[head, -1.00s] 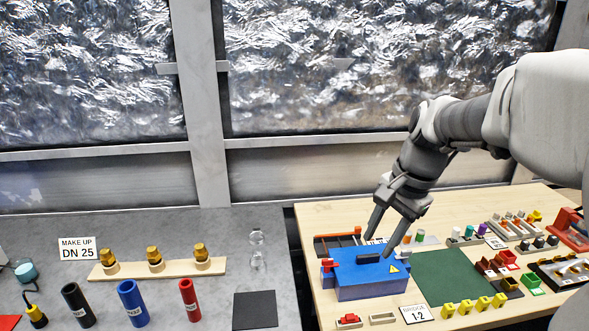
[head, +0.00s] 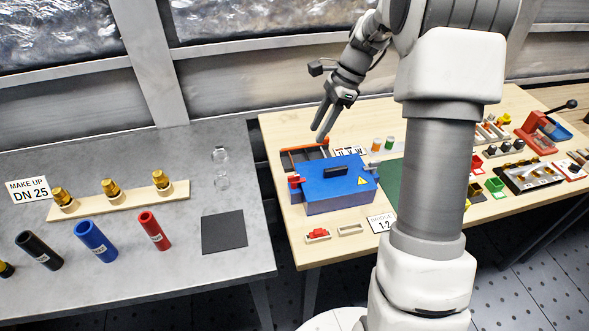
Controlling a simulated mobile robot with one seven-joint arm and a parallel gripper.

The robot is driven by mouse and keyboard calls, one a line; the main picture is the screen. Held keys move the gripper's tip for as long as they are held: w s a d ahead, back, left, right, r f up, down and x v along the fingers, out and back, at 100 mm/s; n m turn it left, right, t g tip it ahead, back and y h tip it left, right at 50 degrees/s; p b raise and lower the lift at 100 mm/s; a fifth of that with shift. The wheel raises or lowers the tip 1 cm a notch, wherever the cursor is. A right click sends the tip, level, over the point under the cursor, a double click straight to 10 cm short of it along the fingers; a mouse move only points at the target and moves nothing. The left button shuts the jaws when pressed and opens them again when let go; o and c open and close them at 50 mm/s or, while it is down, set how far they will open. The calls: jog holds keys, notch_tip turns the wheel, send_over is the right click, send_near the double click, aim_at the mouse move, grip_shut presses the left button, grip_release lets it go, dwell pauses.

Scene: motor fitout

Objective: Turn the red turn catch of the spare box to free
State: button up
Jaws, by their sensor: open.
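The spare box is most likely the blue box (head: 335,190) on the wooden table, with a dark handle on its lid and a yellow warning triangle. A red turn catch (head: 295,182) sits at its left end; its exact angle is too small to tell. My gripper (head: 322,132) is open and empty, pointing down above and behind the box, over the area of a dark tray with an orange edge (head: 303,148). It is apart from the catch.
A small red piece in a holder (head: 318,234) and an empty holder (head: 349,229) lie in front of the box. A sign (head: 381,223) stands at the right. Small coloured cylinders (head: 377,145) stand behind. My arm hides part of the green mat (head: 389,178). A grey table (head: 180,290) adjoins left.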

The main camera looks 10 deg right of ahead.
aim_at(294, 176)
jog(key=x, duration=1.5)
jog(key=shift+f, duration=0.2)
grip_shut()
